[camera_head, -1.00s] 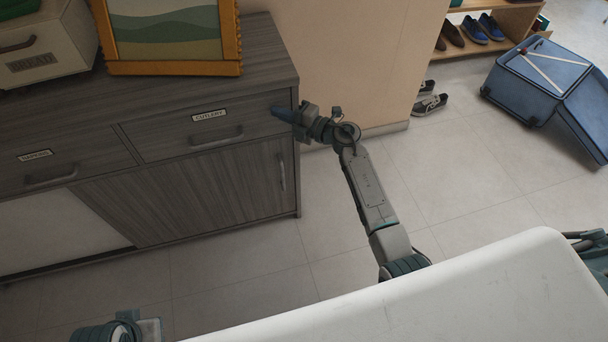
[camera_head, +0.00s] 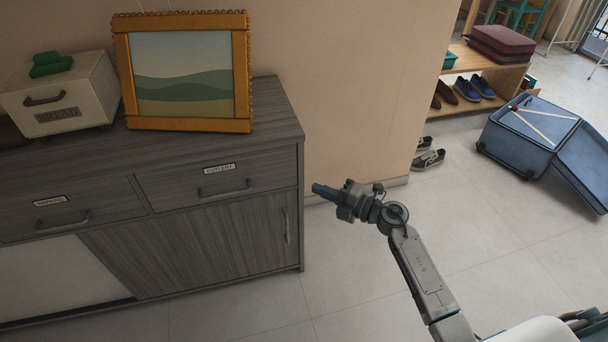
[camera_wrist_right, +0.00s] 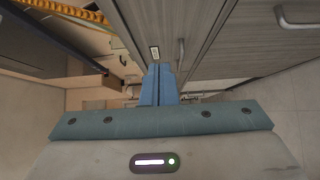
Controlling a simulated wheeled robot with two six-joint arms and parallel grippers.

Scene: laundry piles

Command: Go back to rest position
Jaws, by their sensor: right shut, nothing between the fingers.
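My right gripper (camera_head: 322,190) is shut and empty, with its blue fingertips pointing left toward the front corner of the grey sideboard (camera_head: 200,262). It hangs in the air a little to the right of the sideboard and appears apart from it. In the right wrist view its blue fingers (camera_wrist_right: 159,86) are pressed together, with the drawer fronts behind them. My left gripper is not in view.
The sideboard carries a framed picture (camera_head: 189,70) and a bread box (camera_head: 60,97). Its drawers and right door are closed. An open blue suitcase (camera_head: 528,135) lies on the floor at right, near sneakers (camera_head: 428,160) and a shoe shelf (camera_head: 494,78). Floor tiles between are clear.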

